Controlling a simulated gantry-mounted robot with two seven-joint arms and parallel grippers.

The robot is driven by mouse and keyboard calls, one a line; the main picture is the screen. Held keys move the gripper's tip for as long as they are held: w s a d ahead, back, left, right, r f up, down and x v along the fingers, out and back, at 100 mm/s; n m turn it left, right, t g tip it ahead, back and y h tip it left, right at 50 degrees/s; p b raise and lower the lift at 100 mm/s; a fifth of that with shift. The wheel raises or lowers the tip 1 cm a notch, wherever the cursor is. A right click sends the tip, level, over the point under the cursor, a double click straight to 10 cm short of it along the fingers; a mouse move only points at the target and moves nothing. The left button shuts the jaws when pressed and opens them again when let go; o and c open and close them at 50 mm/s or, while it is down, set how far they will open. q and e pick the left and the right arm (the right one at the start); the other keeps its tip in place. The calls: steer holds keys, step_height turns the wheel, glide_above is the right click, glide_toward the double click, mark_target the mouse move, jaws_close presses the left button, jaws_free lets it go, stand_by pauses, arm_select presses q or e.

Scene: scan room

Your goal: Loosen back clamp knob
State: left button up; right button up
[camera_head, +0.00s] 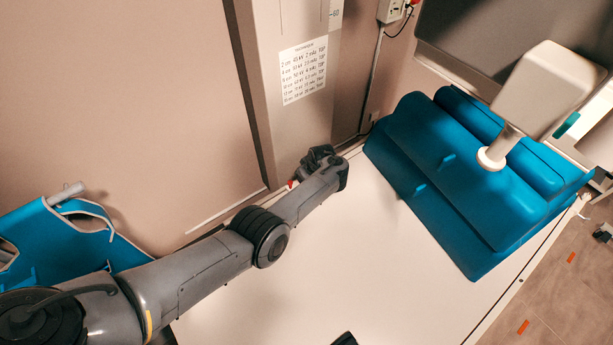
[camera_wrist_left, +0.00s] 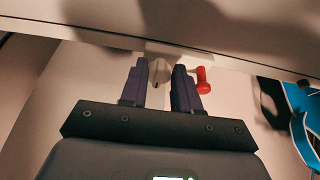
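In the left wrist view, a small red knob (camera_wrist_left: 203,80) hangs under a pale horizontal edge, just right of my right-hand finger. A pale fitting (camera_wrist_left: 160,72) shows between and beyond the fingertips. My left gripper (camera_wrist_left: 160,66) points at it with its two dark fingers apart; contact with the fitting or knob cannot be told. In the head view my left gripper (camera_head: 318,162) is at the foot of the wall column, its fingers mostly hidden. A speck of red (camera_head: 291,183) shows beside it.
A white table (camera_head: 330,265) lies below my left arm. Blue padded cushions (camera_head: 450,170) stand at its right, with a pale box-headed post (camera_head: 545,90) in front. The grey column (camera_head: 300,115) with a printed chart rises behind. Blue material (camera_head: 40,245) is at left.

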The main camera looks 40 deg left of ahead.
arm_select(q)
steer(key=o, duration=0.4)
steer(key=shift+c, duration=0.2)
steer(key=shift+d+r+p, duration=0.15)
steer(key=shift+r+p, duration=0.2)
steer(key=shift+r, duration=0.15)
steer(key=p+v, duration=0.3)
steer(key=v, duration=0.6)
steer(key=shift+d+r, duration=0.15)
steer(key=shift+r, duration=0.15)
steer(key=shift+s, duration=0.15)
